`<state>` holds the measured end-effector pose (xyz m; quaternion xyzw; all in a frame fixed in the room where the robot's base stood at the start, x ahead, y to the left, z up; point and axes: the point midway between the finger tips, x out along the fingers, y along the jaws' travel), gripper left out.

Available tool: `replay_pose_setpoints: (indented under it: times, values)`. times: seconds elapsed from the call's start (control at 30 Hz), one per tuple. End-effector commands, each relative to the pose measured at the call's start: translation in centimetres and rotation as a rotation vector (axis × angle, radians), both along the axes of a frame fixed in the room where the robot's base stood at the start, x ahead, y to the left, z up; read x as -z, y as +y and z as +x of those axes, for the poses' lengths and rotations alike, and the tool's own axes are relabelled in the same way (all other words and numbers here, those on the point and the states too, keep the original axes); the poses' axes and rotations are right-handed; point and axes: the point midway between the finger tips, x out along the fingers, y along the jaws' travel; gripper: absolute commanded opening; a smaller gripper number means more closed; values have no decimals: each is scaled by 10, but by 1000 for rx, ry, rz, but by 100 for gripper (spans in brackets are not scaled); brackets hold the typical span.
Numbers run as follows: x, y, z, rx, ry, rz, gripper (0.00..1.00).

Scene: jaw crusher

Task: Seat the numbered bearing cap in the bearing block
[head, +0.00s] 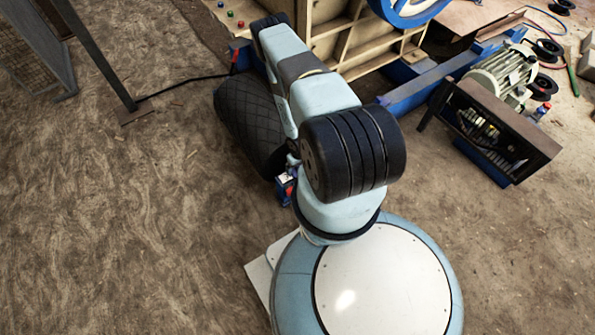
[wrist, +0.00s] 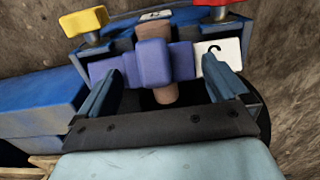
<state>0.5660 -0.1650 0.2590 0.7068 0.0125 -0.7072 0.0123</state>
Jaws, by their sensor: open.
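In the wrist view my gripper (wrist: 162,66) is open, one blue-grey finger on each side of a violet-blue piece with a raised middle (wrist: 152,62). This piece looks like the bearing cap, and I see a gap between it and each finger. A brown round shaft-like part (wrist: 165,94) shows below it. A white plate with a black curved mark (wrist: 214,48), perhaps part of a number, shows behind the right finger. The blue housing around them (wrist: 185,17) looks like the bearing block. How the cap sits in it is unclear. In the head view my arm hides the gripper.
A yellow knob (wrist: 83,20) and a red knob (wrist: 219,3) stand on the housing's far side. A blue beam (wrist: 38,107) lies at left. In the head view a motor (head: 503,70) and dark frame (head: 490,130) stand at right; the floor at left is mostly clear.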

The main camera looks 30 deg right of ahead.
Motion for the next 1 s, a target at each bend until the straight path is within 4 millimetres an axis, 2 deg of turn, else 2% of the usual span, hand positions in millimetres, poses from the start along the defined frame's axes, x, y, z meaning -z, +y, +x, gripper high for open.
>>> replay_pose_setpoints:
  times: [0.17,1.0]
  values:
    - [0,0,0,0,0,0,100]
    - [0,0,0,-1,0,0,21]
